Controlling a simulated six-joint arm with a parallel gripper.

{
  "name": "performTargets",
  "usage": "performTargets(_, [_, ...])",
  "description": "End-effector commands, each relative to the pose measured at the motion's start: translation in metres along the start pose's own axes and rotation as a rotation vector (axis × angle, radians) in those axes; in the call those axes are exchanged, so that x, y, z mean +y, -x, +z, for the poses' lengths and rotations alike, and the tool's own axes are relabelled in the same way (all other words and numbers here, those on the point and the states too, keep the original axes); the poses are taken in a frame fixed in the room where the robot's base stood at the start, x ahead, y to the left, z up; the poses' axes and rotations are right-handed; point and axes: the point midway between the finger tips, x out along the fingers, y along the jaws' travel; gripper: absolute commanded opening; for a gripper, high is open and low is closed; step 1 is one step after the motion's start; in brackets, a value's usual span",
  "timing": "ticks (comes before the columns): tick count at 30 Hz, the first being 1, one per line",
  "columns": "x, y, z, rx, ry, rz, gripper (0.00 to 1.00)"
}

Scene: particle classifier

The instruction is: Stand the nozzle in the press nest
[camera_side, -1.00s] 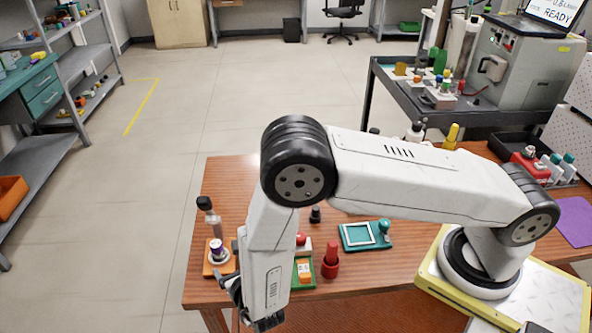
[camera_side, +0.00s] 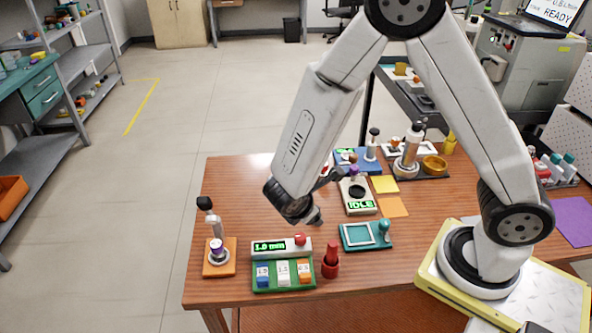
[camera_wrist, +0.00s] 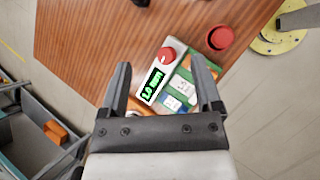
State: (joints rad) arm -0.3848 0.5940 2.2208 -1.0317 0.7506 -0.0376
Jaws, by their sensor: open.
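The press (camera_side: 206,205) stands at the table's front left, with a black-knobbed lever and an orange base (camera_side: 211,270). A small white piece with a purple band, which looks like the nozzle (camera_side: 217,247), stands upright on that base; whether it is fully seated in the nest is too small to tell. In the wrist view the left finger hides most of an orange patch, perhaps the press base. My gripper (camera_side: 312,214) is raised above the table, right of the press and apart from it. The wrist view shows its fingers (camera_wrist: 161,78) open and empty.
A green block (camera_side: 283,285) with a lit display, red knob and numbered pieces stands right of the press. Beside it are a red cylinder (camera_side: 331,262) and a teal tray (camera_side: 357,246). Farther back are a lit scale (camera_side: 358,207) and orange note (camera_side: 393,207). The table's back left is clear.

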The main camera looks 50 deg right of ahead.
Motion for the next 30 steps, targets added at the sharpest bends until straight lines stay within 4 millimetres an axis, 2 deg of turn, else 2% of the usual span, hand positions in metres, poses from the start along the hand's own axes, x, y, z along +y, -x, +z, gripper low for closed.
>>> performTargets(3, [-0.011, 0.008, 0.019, 0.073, -0.205, -0.105, 0.82])
performTargets(9, [-0.025, 0.024, 0.040, 0.201, -0.548, -0.254, 0.82])
performTargets(18, [-0.030, 0.050, 0.065, 0.389, -1.073, -0.409, 0.82])
performTargets(24, [-0.028, 0.059, 0.077, 0.468, -1.305, -0.453, 0.82])
performTargets(30, [-0.027, 0.061, 0.080, 0.490, -1.375, -0.465, 0.82])
